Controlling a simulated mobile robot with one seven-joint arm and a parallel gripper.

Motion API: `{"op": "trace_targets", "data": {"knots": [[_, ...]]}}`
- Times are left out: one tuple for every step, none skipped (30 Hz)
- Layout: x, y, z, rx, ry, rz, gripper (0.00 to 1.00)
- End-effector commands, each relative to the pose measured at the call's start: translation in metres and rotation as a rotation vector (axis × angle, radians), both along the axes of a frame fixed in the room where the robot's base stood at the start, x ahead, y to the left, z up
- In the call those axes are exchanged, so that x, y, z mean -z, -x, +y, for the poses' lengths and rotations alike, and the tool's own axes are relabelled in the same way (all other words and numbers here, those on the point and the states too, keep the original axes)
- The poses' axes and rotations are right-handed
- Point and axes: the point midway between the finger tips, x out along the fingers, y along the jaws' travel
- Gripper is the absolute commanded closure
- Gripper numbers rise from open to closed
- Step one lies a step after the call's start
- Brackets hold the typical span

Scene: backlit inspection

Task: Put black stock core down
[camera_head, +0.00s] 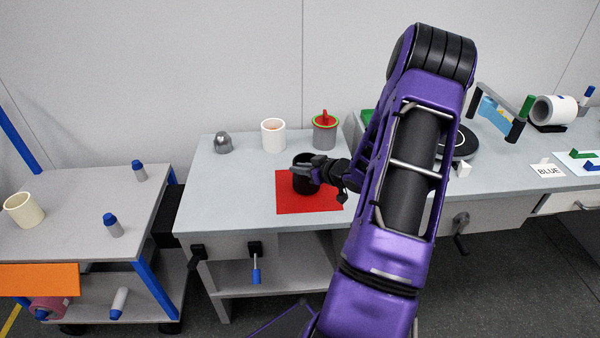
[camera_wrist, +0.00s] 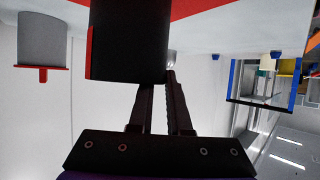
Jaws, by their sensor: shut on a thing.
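The black stock core (camera_head: 306,183) is a short dark cylinder standing upright at the red mat (camera_head: 320,205) on the grey bench. In the wrist view the black core (camera_wrist: 130,40) fills the top middle, and the red mat (camera_wrist: 205,7) shows beside it. My gripper (camera_head: 303,172) reaches in from the right and is shut on the core. In the wrist view my gripper (camera_wrist: 160,85) has its two fingers close together at the core. The core looks on or very near the mat; I cannot tell whether it touches.
Behind the core stand a white cup-like core (camera_head: 273,135), a grey cylinder with a red top (camera_head: 325,133) and a small grey domed part (camera_head: 223,143). A grey cart (camera_head: 75,225) stands left.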

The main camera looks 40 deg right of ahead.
Motion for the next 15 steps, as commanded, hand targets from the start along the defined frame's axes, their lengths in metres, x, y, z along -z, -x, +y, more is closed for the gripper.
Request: {"op": "trace_targets", "data": {"knots": [[0.0068, -0.0001, -0.0001, 0.000, -0.001, -0.001, 1.00], [0.0082, -0.0001, -0.0001, 0.000, -0.001, -0.001, 1.00], [0.0084, -0.0001, -0.0002, 0.001, 0.000, -0.001, 1.00], [0.0080, -0.0002, -0.0002, 0.001, 0.000, -0.001, 1.00], [0.0076, -0.0001, -0.0002, 0.000, 0.001, -0.001, 1.00], [0.0075, -0.0001, -0.0002, 0.000, 0.001, -0.001, 1.00], [0.0075, -0.0001, -0.0002, 0.000, 0.001, -0.001, 1.00], [0.0075, -0.0001, -0.0002, 0.000, 0.001, -0.001, 1.00], [0.0081, -0.0001, -0.0001, 0.000, 0.001, -0.001, 1.00], [0.0090, -0.0001, -0.0001, 0.000, 0.001, 0.000, 1.00], [0.0091, 0.0001, 0.0000, 0.001, 0.000, 0.000, 0.80], [0.0088, 0.0001, 0.0000, 0.001, 0.000, 0.000, 0.73], [0.0088, 0.0001, 0.0000, 0.001, 0.000, 0.000, 0.68], [0.0088, 0.0001, 0.0000, 0.001, 0.001, 0.001, 0.62], [0.0088, 0.0001, 0.0000, 0.000, 0.000, 0.000, 0.55]]}}
